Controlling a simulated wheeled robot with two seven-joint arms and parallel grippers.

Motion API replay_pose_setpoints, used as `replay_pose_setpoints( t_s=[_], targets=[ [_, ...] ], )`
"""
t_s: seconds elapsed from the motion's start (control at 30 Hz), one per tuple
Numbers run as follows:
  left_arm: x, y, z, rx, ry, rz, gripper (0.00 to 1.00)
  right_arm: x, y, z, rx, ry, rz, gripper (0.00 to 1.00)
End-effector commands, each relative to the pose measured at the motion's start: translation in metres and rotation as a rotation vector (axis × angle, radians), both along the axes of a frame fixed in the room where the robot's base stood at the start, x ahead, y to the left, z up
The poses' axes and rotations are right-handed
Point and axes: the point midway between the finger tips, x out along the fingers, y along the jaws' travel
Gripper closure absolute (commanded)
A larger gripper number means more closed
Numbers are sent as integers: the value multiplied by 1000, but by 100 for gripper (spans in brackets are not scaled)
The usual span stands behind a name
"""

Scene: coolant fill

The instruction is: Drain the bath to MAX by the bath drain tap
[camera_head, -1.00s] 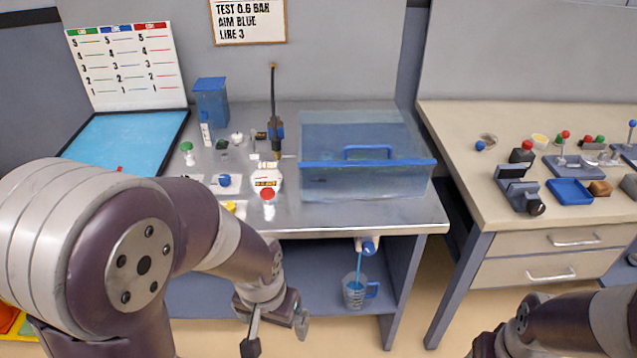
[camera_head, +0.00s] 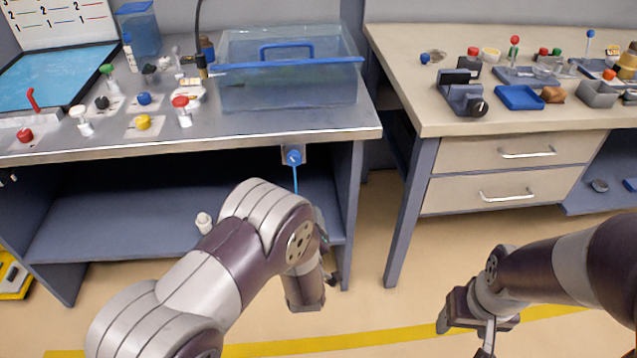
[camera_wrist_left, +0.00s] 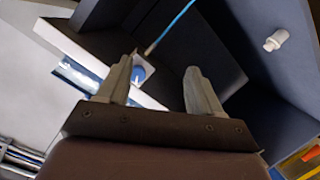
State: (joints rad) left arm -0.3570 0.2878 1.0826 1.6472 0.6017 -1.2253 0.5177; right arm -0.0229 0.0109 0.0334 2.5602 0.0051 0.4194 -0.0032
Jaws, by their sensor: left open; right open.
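The bath (camera_head: 345,90) is a clear tank with a blue front rim and blue handle on the left bench. Its blue drain tap (camera_head: 293,156) sits under the bench's front edge, with a blue stream (camera_head: 295,178) below it. In the left wrist view the blue tap knob (camera_wrist_left: 141,74) shows beyond the fingers, close to the left one. My left gripper (camera_wrist_left: 163,80) is open, with nothing visibly gripped; the head view mostly hides it behind my arm. The measuring jug cannot be made out now. My right gripper (camera_head: 466,334) is open and empty above the floor.
A lower shelf (camera_head: 110,222) runs under the left bench with a small white bottle (camera_head: 203,222) on it. Several coloured knobs stand left of the bath. The right bench (camera_head: 430,115) holds small parts and a blue tray (camera_head: 519,98). Floor between the benches is clear.

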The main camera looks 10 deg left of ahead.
Motion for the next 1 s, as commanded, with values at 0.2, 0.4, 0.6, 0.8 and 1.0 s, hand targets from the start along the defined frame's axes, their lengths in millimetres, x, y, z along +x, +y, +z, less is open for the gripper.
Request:
replay_pose_setpoints(
  t_s=[0.2, 0.4, 0.6, 0.8, 1.0],
  targets=[
    [14, 13, 55, -63, -274, 74, 35, 0, 0, 2, 0, -1, 0, 35],
    [55, 26, 54, -70, -273, 75, 35, 0, 0, -2, 0, -1, 0, 35],
    [103, 38, 54, -68, -271, 71, 35, 0, 0, -6, 0, 0, 0, 35],
    [128, 45, 54, -67, -267, 69, 35, 0, 0, -8, 0, 0, 0, 35],
    [131, 46, 55, -66, -268, 68, 35, 0, 0, -8, 0, 0, 0, 35]
  ],
)
